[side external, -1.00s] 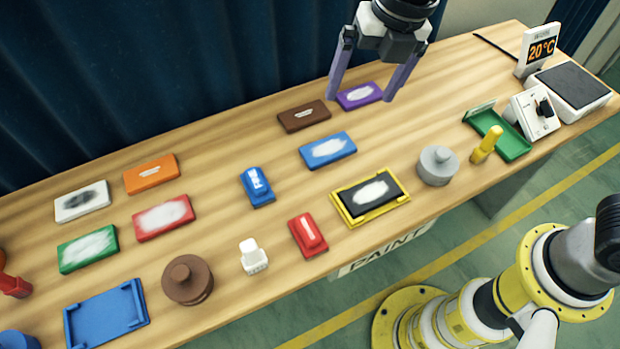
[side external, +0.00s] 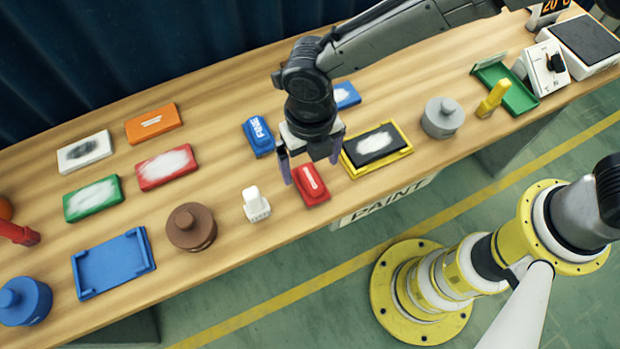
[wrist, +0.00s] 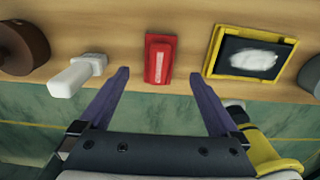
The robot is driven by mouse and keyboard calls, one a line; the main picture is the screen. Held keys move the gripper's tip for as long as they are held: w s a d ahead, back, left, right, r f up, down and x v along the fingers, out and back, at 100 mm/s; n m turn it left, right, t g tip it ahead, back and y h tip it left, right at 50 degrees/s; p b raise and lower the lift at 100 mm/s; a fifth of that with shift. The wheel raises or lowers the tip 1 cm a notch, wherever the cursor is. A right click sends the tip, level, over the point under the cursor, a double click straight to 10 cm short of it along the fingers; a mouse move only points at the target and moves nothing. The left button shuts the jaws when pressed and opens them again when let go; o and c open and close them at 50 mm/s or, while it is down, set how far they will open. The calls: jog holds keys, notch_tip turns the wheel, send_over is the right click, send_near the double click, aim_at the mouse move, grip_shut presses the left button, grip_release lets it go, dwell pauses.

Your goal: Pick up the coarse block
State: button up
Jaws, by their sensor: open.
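A red block (side external: 312,188) with a white label lies on the table near its front edge. Its label is too small to read. A blue block (side external: 258,137) lies behind it to the left, with a white label that seems to say FINE. My gripper (side external: 311,162) is open and empty, pointing down above and just behind the red block. In the wrist view, the red block (wrist: 160,58) stands between the lines of my two spread purple fingers (wrist: 158,75), just beyond their tips. The fingers do not appear to touch it.
A white handled piece (side external: 256,204) stands left of the red block. A black panel in a yellow tray (side external: 348,164) lies close on the right. A brown round weight (side external: 191,228) is farther left. The table's front edge is near, with a PAINT sign below.

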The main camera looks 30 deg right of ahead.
aim_at(309, 177)
jog(key=shift+f, duration=2.8)
jog(key=c, duration=1.5)
jog(key=shift+r, duration=0.1)
jog(key=shift+a+r, duration=0.1)
jog(key=shift+r, duration=0.55)
jog(key=s+d+r, duration=0.3)
jog(key=r, duration=0.1)
jog(key=s+d+r, duration=0.3)
jog(key=d, duration=0.1)
jog(key=s+d+r, duration=0.3)
jog(key=d+r, duration=0.1)
jog(key=shift+r, duration=0.3)
